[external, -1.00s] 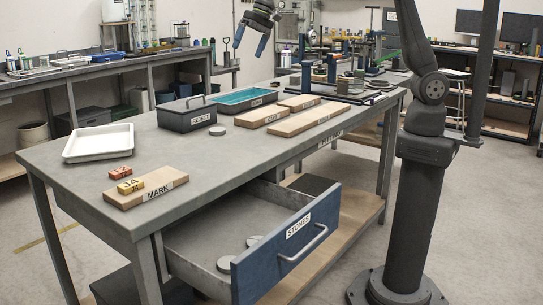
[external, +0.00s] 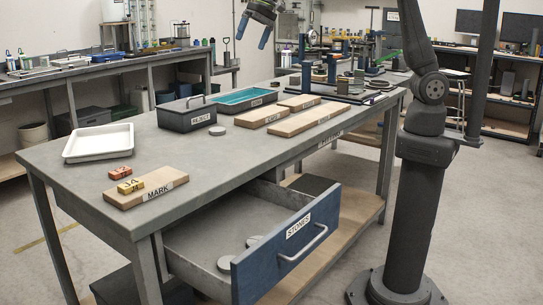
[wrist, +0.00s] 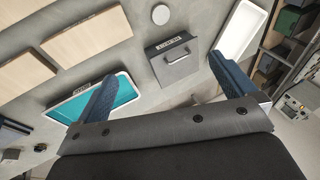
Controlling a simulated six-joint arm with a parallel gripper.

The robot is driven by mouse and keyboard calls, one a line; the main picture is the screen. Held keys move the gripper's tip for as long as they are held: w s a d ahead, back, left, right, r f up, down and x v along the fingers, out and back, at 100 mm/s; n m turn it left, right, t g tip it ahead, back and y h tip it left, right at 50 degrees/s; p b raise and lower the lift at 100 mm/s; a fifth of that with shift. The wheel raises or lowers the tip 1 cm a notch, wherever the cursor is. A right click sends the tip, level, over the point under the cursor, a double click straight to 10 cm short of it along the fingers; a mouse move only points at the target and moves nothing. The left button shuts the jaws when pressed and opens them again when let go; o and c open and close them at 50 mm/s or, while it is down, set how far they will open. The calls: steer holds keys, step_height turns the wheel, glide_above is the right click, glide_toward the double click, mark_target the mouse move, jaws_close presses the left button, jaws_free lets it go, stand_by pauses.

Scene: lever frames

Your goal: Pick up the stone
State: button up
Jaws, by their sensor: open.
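A grey round stone (external: 217,130) lies flat on the bench in front of the dark REJECT box (external: 188,113). It also shows in the wrist view (wrist: 160,14) at the top. My gripper (external: 253,34) is high above the far part of the bench, away from every stone. Its blue fingers (wrist: 160,76) are spread wide in the wrist view, with nothing between them. The wrist view looks down at the REJECT box and the teal tray.
A white tray (external: 98,143), a wooden MARK board (external: 146,190) and small red and yellow blocks (external: 121,172) are on the near bench. The teal-lined tray (external: 248,97), wooden boards (external: 307,119) and a dark rack of posts (external: 340,92) stand farther back. Grey bench top is free between them.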

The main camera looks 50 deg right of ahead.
steer(key=shift+c, duration=0.2)
steer(key=c, duration=0.5)
steer(key=a+f+n+h, duration=0.2)
steer(key=a+f+n, duration=0.35)
steer(key=n, duration=1.15)
steer(key=n+t+h, duration=0.2)
steer(key=n, duration=1.8)
glide_above(217, 129)
steer(key=s, duration=0.3)
steer(key=f, duration=1.8)
steer(key=shift+s+f, duration=0.1)
steer(key=shift+s, duration=0.1)
steer(key=shift+x, duration=2.65)
